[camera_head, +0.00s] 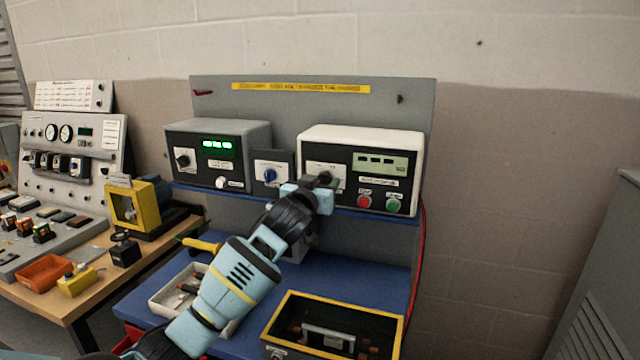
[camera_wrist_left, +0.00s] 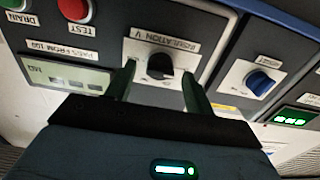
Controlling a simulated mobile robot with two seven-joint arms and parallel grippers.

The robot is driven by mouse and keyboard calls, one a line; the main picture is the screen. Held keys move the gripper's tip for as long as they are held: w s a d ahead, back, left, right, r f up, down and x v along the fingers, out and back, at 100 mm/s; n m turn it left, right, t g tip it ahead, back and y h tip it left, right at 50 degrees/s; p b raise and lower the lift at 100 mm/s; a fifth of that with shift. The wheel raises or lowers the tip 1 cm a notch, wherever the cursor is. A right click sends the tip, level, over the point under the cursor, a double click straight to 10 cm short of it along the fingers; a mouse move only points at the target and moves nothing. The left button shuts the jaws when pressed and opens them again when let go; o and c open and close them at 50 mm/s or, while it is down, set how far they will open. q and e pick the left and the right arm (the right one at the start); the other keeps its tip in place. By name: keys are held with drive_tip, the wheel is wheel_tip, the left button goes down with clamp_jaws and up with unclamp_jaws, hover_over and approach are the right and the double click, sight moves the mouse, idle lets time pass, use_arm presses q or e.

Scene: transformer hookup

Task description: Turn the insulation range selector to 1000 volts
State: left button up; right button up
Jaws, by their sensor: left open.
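The insulation range selector is a black knob (camera_wrist_left: 160,66) on a white plate, labelled "INSULATION V", seen upside down in the left wrist view. In the head view its plate (camera_head: 340,170) shows on the white-topped tester (camera_head: 362,139), with the knob largely hidden by my gripper. My left gripper (camera_head: 322,184) is open at the tester's front. In the left wrist view the two green fingers of the gripper (camera_wrist_left: 158,82) stand on either side of the knob, with gaps visible. The knob's exact setting is not readable. My right gripper is not in view.
The tester has a display (camera_head: 380,164), a red button (camera_head: 364,201) and a green button (camera_head: 393,205). A blue knob (camera_head: 270,175) sits on a small box to the left. An open yellow-rimmed box (camera_head: 290,295) and a white tray (camera_head: 160,305) stand on the blue bench below.

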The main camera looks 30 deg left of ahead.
use_arm(q)
drive_tip(key=shift+w, duration=0.2)
drive_tip(key=shift+c, duration=0.4)
drive_tip(key=c, duration=0.9)
